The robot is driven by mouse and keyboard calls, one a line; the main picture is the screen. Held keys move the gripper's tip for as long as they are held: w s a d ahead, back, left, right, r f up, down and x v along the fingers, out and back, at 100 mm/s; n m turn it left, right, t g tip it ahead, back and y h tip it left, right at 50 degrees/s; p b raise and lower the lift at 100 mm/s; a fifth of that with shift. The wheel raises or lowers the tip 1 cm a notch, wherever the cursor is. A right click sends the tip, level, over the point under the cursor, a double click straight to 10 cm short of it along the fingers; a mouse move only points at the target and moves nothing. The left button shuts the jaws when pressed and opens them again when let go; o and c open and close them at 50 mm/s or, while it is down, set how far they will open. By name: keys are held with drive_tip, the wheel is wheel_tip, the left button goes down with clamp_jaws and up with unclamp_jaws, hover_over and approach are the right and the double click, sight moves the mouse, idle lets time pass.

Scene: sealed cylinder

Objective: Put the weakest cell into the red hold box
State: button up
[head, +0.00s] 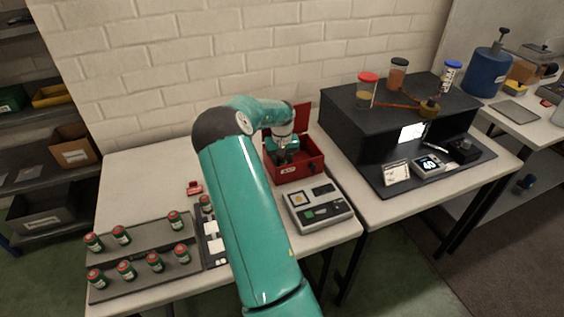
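The red hold box (313,164) stands near the back of the table with its lid (302,119) raised. My gripper (283,157) is over the box's left part, pointing down, with its tips low near the opening. It is too small and partly hidden to tell whether it is open or holds anything. Several green cells with red tops stand upright on a dark tray (147,285) at the left, among them a back-row cell (175,220) and a front-row cell (126,270). Another cell (206,203) stands beside my arm, partly hidden. No charge reading is legible.
A grey device (319,209) with buttons sits in front of the box. A small red object (195,188) lies left of my arm. A black hooded stand (345,128) with jars is on the right table. The back-left tabletop is clear.

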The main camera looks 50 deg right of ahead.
wheel_tip(320, 180, up, 12)
drive_tip(key=shift+r, duration=0.2)
drive_tip(key=s+a+r+n+t, duration=0.1)
drive_tip(key=a+r, duration=0.4)
drive_tip(key=a, duration=0.5)
drive_tip(key=a+r+n+t+y, duration=0.1)
drive_tip(key=a+r, duration=0.4)
drive_tip(key=a, duration=0.5)
drive_tip(key=s+a+r+n+t, duration=0.15)
drive_tip(key=a+r, duration=0.25)
drive_tip(key=a, duration=0.6)
drive_tip(key=s+a+n+t, duration=0.1)
drive_tip(key=s+a+n, duration=0.1)
drive_tip(key=s+a, duration=0.4)
drive_tip(key=s+a+n+t+h, duration=0.1)
drive_tip(key=s+a+n, duration=0.2)
drive_tip(key=s+a, duration=0.4)
drive_tip(key=a, duration=0.5)
drive_tip(key=shift+a+r, duration=0.25)
drive_tip(key=shift+r, duration=0.05)
drive_tip(key=shift+d, duration=0.15)
